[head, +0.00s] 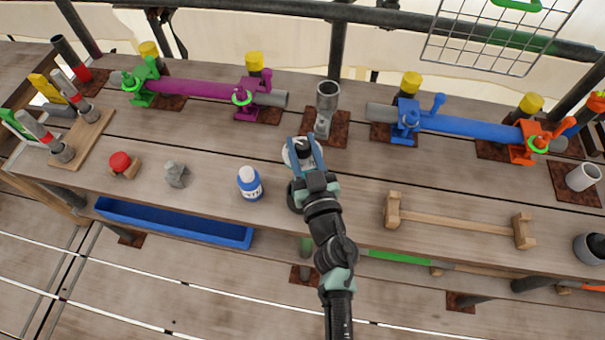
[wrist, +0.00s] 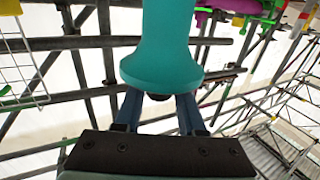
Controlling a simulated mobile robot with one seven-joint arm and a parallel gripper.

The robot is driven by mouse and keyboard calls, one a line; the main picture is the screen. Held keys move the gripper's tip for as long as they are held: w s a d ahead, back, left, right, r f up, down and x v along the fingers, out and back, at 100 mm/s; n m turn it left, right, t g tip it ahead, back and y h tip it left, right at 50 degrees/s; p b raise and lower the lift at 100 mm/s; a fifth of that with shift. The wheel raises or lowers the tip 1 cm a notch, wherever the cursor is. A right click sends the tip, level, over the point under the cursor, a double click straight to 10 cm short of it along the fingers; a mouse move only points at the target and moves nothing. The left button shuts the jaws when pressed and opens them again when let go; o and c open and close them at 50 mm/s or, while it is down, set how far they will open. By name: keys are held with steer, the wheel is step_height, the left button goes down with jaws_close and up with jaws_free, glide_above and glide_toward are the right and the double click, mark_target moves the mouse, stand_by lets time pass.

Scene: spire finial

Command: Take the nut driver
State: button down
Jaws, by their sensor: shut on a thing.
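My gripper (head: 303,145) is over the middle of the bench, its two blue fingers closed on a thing. In the wrist view the fingers (wrist: 160,110) meet at the flared end of a smooth teal thing (wrist: 165,45), which I take to be the nut driver. Its far end runs out of the top of that view. In the head view a pale round shape with a dark middle shows between the fingers; the teal part is hidden there. I cannot tell whether the held thing touches the bench.
A grey upright tube (head: 327,98) stands just behind my gripper. Pipes with purple (head: 195,90) and blue (head: 455,124) sections lie behind. A wire basket (head: 500,35) hangs at upper right.

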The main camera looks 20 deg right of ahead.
stand_by(0.6)
steer(key=shift+r, duration=0.2)
steer(key=shift+r, duration=0.1)
